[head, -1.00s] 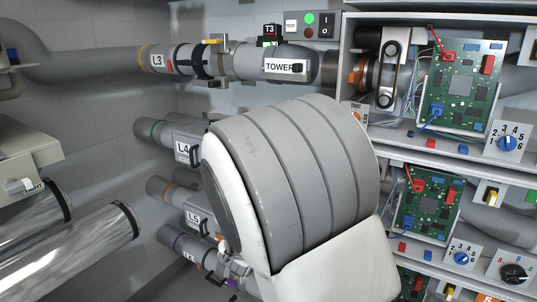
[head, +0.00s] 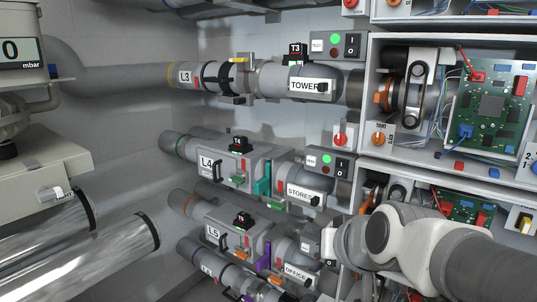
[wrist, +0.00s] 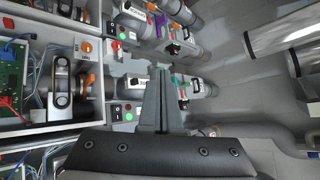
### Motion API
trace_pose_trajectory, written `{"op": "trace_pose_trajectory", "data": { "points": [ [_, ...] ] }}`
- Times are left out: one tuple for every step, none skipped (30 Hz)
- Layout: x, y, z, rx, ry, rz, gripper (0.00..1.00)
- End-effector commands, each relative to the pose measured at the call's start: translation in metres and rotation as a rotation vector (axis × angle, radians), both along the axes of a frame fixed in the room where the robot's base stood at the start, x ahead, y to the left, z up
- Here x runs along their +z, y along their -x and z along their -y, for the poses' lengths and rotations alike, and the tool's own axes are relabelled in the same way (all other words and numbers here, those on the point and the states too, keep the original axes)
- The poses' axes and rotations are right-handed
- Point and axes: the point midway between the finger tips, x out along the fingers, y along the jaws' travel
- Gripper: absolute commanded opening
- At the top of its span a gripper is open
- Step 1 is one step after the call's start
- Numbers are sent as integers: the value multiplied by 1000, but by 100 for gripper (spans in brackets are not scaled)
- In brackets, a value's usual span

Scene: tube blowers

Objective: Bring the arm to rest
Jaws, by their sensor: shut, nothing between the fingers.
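My arm (head: 400,240) reaches in from the lower right of the head view, a white and grey jointed link in front of the lower cabinet shelf. My gripper (wrist: 161,72) shows in the wrist view, with its grey fingers together and empty. It points toward the pipe wall; I cannot tell whether its tips touch anything there. I cannot make out the gripper in the head view.
Pipe L3 (head: 215,77) runs along the wall, with pipes L4 (head: 185,147) and L5 (head: 188,205) below. The open cabinet with a green circuit board (head: 492,105) stands at right. Shiny cylinders (head: 90,258) lie at lower left.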

Motion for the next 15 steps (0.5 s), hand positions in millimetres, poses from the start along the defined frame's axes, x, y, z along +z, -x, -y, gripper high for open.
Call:
{"op": "trace_pose_trajectory", "data": {
  "points": [
    [-2,20,7,4,26,-39,0],
    [-5,32,11,8,45,-69,0],
    [-9,47,16,8,70,-109,0],
    [-12,59,21,7,89,-139,0],
    [-15,71,25,3,108,-169,0],
    [-19,86,31,-4,135,-209,0],
    [-22,98,36,-11,155,-236,0],
    [-24,110,41,-20,175,-267,0],
    [-28,125,48,-34,202,-306,0],
    [-24,133,52,-44,217,-329,0],
    [-7,130,50,-37,211,-327,0],
    [4,129,49,-35,209,-325,0],
    [10,129,49,-34,209,-325,0],
    [18,128,49,-34,209,-325,0],
    [27,128,49,-33,208,-325,0]
  ]
}}
